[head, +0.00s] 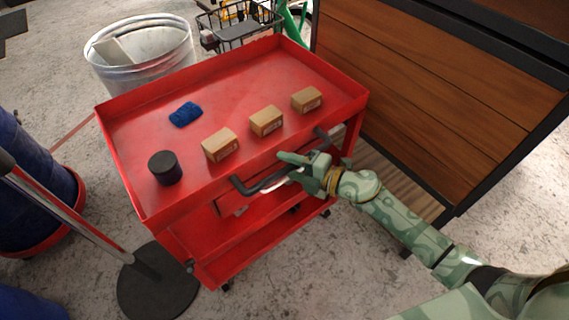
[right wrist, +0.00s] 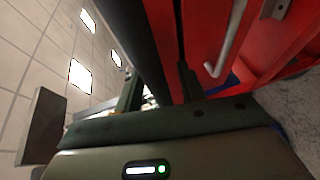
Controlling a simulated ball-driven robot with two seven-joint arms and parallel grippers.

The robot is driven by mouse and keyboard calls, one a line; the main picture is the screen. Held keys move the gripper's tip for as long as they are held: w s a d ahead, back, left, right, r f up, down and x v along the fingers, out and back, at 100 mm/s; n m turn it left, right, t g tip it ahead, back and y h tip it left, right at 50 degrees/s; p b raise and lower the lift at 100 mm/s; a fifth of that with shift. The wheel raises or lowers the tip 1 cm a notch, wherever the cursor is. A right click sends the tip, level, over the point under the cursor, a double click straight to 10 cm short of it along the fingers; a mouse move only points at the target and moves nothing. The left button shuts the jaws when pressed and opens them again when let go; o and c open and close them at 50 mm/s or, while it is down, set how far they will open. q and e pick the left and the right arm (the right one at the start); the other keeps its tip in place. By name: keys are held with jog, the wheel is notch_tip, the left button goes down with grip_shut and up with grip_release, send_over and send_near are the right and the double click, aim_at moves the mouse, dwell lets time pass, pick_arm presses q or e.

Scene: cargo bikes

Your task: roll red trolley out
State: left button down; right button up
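The red trolley (head: 245,80) stands in the middle of the head view, with a flat top tray and lower shelves. Its dark handle (head: 262,186) runs along the near side and shows as a dark bar in the right wrist view (right wrist: 143,35). My right gripper (head: 285,167) is at this handle, with its fingers apart on either side of the bar. In the right wrist view, red shows between the bar and one finger, so the grip looks open. Whether a finger touches the bar is unclear. My left gripper is not in view.
The tray carries three cardboard boxes (head: 266,121), a blue cloth-like item (head: 185,114) and a black cylinder (head: 165,168). A metal bin (head: 140,62) stands behind left, a round-based post (head: 158,285) front left. A wooden-sided box (head: 440,90) is close on the right.

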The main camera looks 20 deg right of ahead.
jog(key=shift+w+a+f, duration=0.1)
jog(key=shift+w+a, duration=0.35)
grip_shut()
jog(key=shift+s, duration=0.1)
